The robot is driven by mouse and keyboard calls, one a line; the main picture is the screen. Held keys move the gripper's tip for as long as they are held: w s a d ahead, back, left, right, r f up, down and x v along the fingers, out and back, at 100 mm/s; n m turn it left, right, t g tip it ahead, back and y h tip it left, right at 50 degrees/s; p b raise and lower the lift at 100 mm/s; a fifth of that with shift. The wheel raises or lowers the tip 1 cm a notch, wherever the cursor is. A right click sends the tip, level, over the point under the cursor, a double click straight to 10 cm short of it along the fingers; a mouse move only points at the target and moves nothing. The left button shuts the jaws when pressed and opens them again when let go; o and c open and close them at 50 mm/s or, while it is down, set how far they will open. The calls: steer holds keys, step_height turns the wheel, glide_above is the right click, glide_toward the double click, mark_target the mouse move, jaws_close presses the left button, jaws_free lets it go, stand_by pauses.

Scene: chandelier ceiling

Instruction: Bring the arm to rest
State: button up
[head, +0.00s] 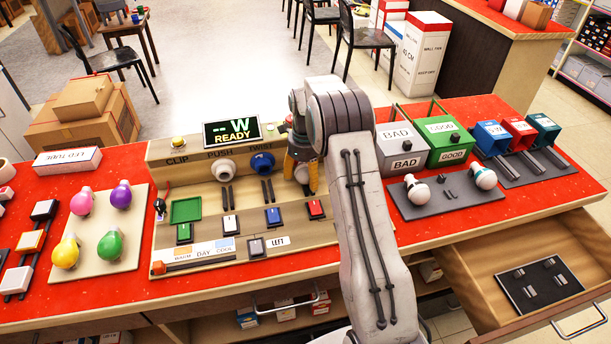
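My gripper (302,177) hangs in front of the right end of the test board (205,257), its yellow-orange fingers pointing down. The fingertips stand apart. A pale round part, perhaps a socket, shows between and behind them; I cannot tell whether they touch it. I see no bulb in the gripper. My arm is bent, rising from the bottom of the picture and folding down over the board, and it hides part of the counter behind it. A display (232,132) on the board reads "-- W READY".
Colored bulbs (120,195) lie on a tray at left. Two white bulbs (417,190) are on a grey tray before the BAD bin (401,148) and GOOD bin (452,140). An open drawer (493,322) juts out at lower right. The red counter (120,290) has bare strips.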

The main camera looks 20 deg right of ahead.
steer(key=shift+o, duration=1.4)
steer(key=shift+f, duration=0.1)
steer(key=c, duration=1.3)
steer(key=o, duration=1.3)
steer(key=shift+c, duration=0.2)
steer(key=c, duration=1.3)
